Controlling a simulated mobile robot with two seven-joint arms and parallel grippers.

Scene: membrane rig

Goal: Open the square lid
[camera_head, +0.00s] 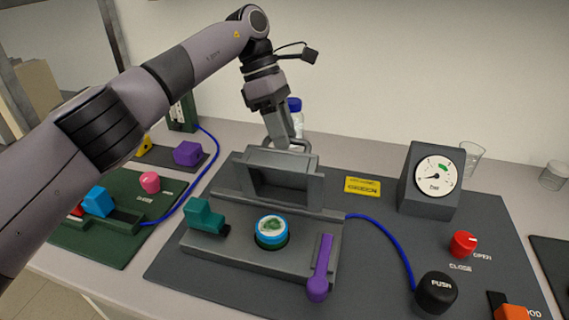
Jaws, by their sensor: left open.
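The grey square lid (317,189) stands raised at the back edge of the grey rig base (212,255), its hollow inner side facing the front. In front of it, a round blue-rimmed cell (270,230) lies uncovered in the base. My left gripper (286,143) is open at the lid's top edge, pointing down. I cannot tell whether its fingers touch the lid. My right gripper is not in view.
A teal block (204,216) and a purple lever (320,268) flank the cell. At right are a gauge (434,177), a red knob (463,244) and a black push knob (436,292). A blue-capped bottle (296,117) stands behind my gripper. A blue tube (392,240) crosses the dark board.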

